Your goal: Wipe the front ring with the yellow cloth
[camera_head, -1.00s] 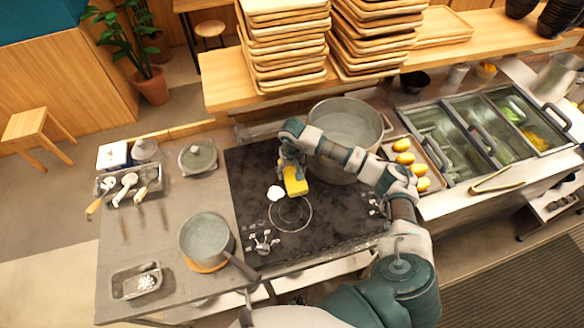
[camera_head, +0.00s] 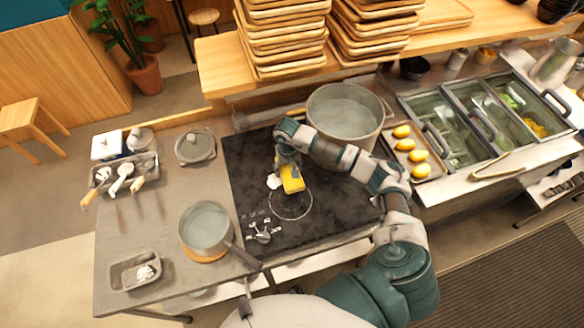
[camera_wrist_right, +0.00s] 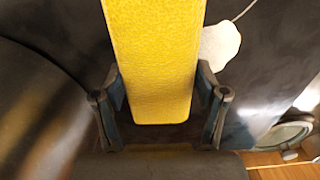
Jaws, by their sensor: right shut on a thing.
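The yellow cloth (camera_head: 292,184) is a thick block-like pad, held in my right gripper (camera_head: 289,168) over the black cooktop. In the right wrist view the cloth (camera_wrist_right: 152,60) sits between the two fingers of the gripper (camera_wrist_right: 160,98), which is shut on it. The front ring (camera_head: 291,218) is a thin pale circle on the cooktop; the cloth's near end is at its far edge. I cannot tell whether the cloth touches the surface. A white spill (camera_head: 272,182) lies just left of the cloth and also shows in the right wrist view (camera_wrist_right: 219,45). My left gripper is not in view.
A large pot (camera_head: 378,118) stands behind the right forearm. A saucepan (camera_head: 205,226) stands left of the cooktop, its handle reaching toward the front. A tray of yellow items (camera_head: 433,171) is on the right.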

